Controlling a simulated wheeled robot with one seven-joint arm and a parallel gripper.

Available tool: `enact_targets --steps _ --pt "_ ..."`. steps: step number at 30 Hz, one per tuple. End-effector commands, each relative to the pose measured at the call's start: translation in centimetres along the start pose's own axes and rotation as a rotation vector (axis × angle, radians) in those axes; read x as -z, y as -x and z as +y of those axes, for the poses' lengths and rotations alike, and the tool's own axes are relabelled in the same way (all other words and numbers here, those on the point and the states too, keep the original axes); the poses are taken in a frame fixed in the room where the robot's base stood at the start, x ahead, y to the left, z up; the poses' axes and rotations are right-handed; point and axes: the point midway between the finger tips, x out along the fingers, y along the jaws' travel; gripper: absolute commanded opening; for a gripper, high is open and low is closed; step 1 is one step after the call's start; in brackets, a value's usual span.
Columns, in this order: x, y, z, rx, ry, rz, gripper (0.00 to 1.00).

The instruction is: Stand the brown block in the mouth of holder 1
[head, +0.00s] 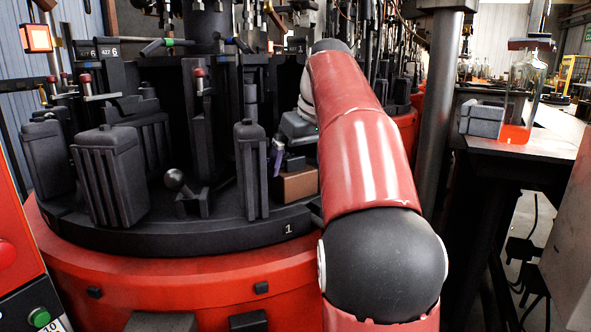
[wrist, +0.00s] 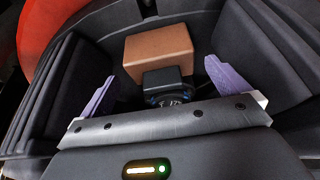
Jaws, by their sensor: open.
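The brown block (head: 297,184) stands at the rim of the dark turntable, just above the white number 1 and right of a tall ribbed mould half (head: 250,172). This is the place of holder 1. In the wrist view the block (wrist: 158,52) sits between two dark walls, with its lower part hidden behind a small black piece (wrist: 167,82). My gripper (wrist: 161,74) is open, its purple fingers wide apart on either side of the black piece, short of the block. In the head view my gripper (head: 279,160) is just behind the block, partly hidden by my arm.
Several ribbed dark moulds (head: 110,180) and a ball-topped lever (head: 178,182) stand on the turntable to the left. A steel column (head: 440,110) rises at right. A bench (head: 545,145) beyond it bears a grey block (head: 482,118) and a clear bottle (head: 522,95).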

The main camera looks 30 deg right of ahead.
Motion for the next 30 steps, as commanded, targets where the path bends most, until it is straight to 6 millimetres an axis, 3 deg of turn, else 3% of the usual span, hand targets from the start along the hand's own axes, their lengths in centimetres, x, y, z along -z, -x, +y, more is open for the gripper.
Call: enact_targets --steps 3,10,30 --pt "0.2 3.0 0.0 -0.001 0.0 0.002 1.0" --pt "0.1 5.9 0.0 0.0 -0.001 0.001 1.0" --pt "0.0 6.3 0.0 0.001 0.0 0.0 1.0"
